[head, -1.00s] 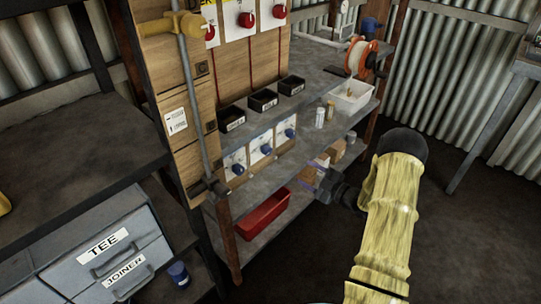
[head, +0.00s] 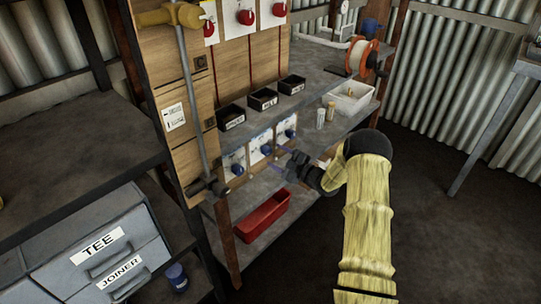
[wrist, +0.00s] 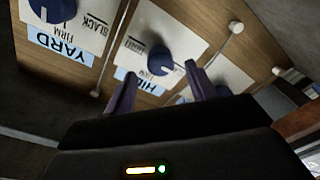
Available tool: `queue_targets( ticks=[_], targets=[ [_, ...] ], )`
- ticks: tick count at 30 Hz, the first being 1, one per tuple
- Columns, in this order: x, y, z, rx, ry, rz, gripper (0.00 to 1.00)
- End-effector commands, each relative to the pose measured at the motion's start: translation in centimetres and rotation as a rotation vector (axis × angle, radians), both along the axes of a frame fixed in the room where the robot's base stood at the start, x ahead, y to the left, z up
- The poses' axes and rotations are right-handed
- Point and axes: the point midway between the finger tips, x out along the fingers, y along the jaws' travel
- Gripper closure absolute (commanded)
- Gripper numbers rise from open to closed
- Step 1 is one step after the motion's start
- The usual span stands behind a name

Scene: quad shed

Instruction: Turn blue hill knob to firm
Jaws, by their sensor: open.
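Three blue knobs sit on white cards on the lower wooden panel. The middle one, the hill knob (head: 266,149), shows in the wrist view (wrist: 155,48) with an upside-down, partly covered blue HILL label (wrist: 128,78) and a FIRM mark beside it. The exact pointing of the knob is too small to tell. My gripper (head: 281,160) is in front of the panel, open and empty. In the wrist view my purple fingers (wrist: 160,76) stand either side of the hill card's lower part, apart from the knob as far as I can tell.
The yard knob (wrist: 60,9) is to the left in the wrist view; a third blue knob (head: 290,133) is mostly hidden there by my finger. A shelf with black bins (head: 263,99) overhangs the panel. A red tray (head: 263,216) lies below.

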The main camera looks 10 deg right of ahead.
Motion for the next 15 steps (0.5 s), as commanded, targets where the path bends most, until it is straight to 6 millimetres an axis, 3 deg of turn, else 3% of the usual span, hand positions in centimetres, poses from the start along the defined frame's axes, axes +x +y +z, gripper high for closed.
queue_targets(
  ticks=[6,15],
  targets=[
    [2.4,1.9,-0.2,0.0,-0.001,0.001,0.44],
    [3.0,2.4,0.0,0.0,0.0,0.0,0.44]
  ],
)
